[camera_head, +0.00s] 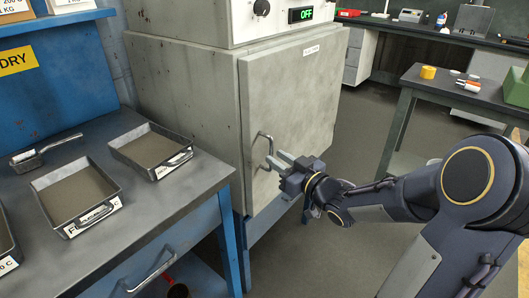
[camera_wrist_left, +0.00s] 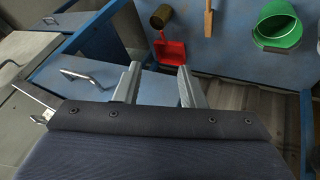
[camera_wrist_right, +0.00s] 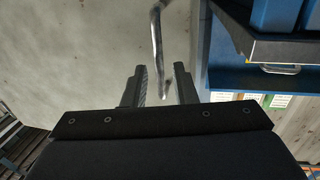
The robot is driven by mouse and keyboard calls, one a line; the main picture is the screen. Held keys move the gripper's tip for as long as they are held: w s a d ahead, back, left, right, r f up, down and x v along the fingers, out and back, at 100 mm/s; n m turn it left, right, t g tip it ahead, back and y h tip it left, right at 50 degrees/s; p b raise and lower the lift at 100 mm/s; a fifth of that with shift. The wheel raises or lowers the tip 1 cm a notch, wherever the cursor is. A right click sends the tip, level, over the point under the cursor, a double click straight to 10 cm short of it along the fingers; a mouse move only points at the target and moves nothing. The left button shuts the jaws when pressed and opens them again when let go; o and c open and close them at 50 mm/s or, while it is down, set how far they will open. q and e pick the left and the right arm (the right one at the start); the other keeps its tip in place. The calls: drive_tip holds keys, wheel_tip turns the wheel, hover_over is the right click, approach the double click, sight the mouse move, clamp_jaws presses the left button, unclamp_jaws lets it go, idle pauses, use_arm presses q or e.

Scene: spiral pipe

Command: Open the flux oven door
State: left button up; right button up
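The flux oven (camera_head: 185,85) stands at the centre of the head view, and its pale grey door (camera_head: 300,95) looks shut. A metal bar handle (camera_head: 270,146) sits low on the door's left side. My right gripper (camera_head: 279,160) is at the handle's lower part. In the right wrist view the handle (camera_wrist_right: 157,40) reaches down between the spread fingers of my right gripper (camera_wrist_right: 162,85); I see gaps beside it, so it is not clamped. My left gripper (camera_wrist_left: 157,85) shows only in the left wrist view, open and empty, above a drawer front.
A metal bench (camera_head: 140,225) with several trays stands left of the oven. In the left wrist view a red dustpan (camera_wrist_left: 170,52) and a green bucket (camera_wrist_left: 277,25) show beyond the fingers. A grey side table (camera_head: 440,85) stands right; floor before the door is partly clear.

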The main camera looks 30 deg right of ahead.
sight(271, 154)
drive_tip(key=shift+w+a, duration=0.2)
drive_tip(key=shift+w, duration=0.7)
drive_tip(key=shift+w+a, duration=0.15)
drive_tip(key=shift+w, duration=0.75)
clamp_jaws()
